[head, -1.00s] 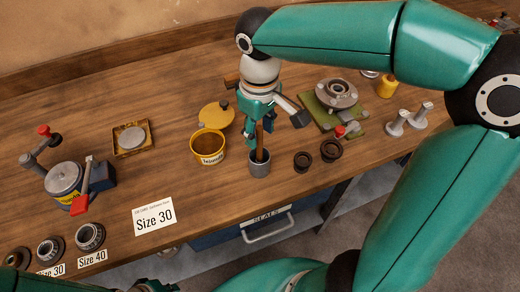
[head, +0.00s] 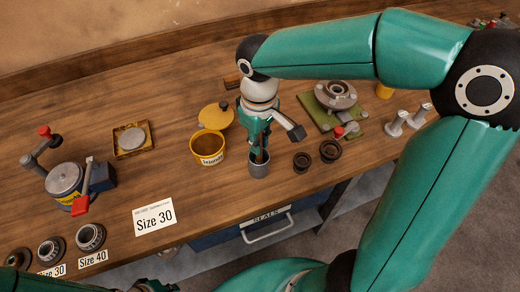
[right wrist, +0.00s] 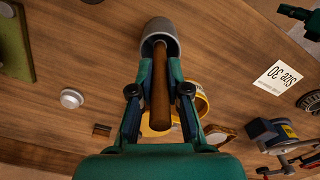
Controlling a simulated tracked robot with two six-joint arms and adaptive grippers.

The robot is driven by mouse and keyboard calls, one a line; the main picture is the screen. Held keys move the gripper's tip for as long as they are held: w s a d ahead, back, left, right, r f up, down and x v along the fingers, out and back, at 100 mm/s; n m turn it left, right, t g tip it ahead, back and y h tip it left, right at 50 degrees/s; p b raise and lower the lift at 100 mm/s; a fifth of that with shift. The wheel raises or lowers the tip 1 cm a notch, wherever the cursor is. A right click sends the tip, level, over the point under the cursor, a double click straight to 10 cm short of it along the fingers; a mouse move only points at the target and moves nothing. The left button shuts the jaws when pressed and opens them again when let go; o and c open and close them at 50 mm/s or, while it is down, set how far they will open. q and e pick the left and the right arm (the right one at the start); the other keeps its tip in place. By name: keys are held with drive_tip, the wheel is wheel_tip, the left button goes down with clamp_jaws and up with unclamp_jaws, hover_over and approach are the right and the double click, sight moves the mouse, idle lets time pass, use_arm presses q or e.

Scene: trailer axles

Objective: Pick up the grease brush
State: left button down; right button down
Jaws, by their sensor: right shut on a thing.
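The grease brush stands in a grey cup (head: 259,168) near the front edge of the bench. Its brown wooden handle (right wrist: 164,85) shows in the right wrist view; its bristle end is hidden in the cup. My right gripper (head: 258,148) is above the cup, pointing down, with its fingers closed on the handle. In the right wrist view, my right gripper (right wrist: 160,78) has a finger on each side of the handle. A teal part of my left arm (head: 150,286) shows at the bottom edge of the head view; its jaws cannot be made out.
A yellow grease tub (head: 208,150) stands just left of the cup, its lid (head: 215,116) behind it. Two dark rings (head: 330,151) lie to the right, near a green plate (head: 315,112) with a hub. A Size 30 card (head: 154,217) lies at front left.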

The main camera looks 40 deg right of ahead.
wheel_tip(320, 180, up, 20)
drive_tip(key=p, duration=0.1)
idle(0.6)
idle(2.2)
